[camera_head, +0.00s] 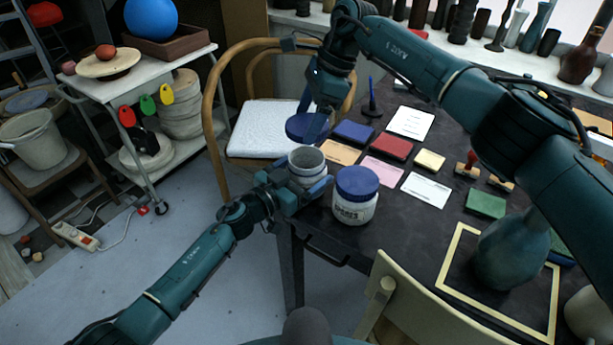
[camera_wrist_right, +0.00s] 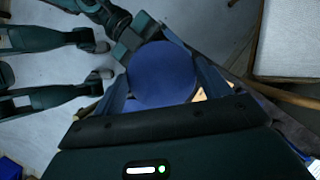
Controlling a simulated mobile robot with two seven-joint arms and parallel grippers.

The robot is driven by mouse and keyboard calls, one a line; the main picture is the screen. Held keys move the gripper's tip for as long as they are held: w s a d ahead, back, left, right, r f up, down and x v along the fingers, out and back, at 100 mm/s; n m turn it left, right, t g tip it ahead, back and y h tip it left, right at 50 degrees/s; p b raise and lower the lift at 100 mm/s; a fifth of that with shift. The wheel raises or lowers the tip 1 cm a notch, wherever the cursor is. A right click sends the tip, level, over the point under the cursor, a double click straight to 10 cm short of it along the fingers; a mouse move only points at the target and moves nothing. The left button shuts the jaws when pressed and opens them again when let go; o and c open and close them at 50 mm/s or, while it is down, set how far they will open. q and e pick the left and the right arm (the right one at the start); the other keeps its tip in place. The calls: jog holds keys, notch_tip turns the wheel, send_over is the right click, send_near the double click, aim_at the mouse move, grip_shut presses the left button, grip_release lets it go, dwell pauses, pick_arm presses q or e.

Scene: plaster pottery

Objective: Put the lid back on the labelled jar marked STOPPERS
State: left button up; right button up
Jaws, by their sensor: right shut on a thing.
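An open grey-white jar (camera_head: 307,158) stands at the table's near left corner, its mouth facing up. My left gripper (camera_head: 311,185) has its fingers around the jar's body; whether they press on it I cannot tell. My right gripper (camera_head: 310,123) is shut on a blue round lid (camera_head: 301,129), held above and apart from the open jar. The lid also shows between the fingers in the right wrist view (camera_wrist_right: 162,75). A second white jar (camera_head: 354,210) with its own blue lid stands just right; its dark label is only partly readable. The open jar's label is hidden.
Ink pads (camera_head: 392,146), paper cards (camera_head: 425,189) and stamps (camera_head: 466,164) lie behind on the dark table (camera_head: 400,235). A blue-green vase (camera_head: 512,250) stands at right. A wooden chair (camera_head: 265,128) is behind the table's left edge.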

aim_at(308, 148)
pick_arm(q)
jog(key=c, duration=1)
pick_arm(e)
jog(key=shift+f, duration=2.5)
jog(key=shift+f, duration=0.9)
jog(key=shift+f, duration=0.55)
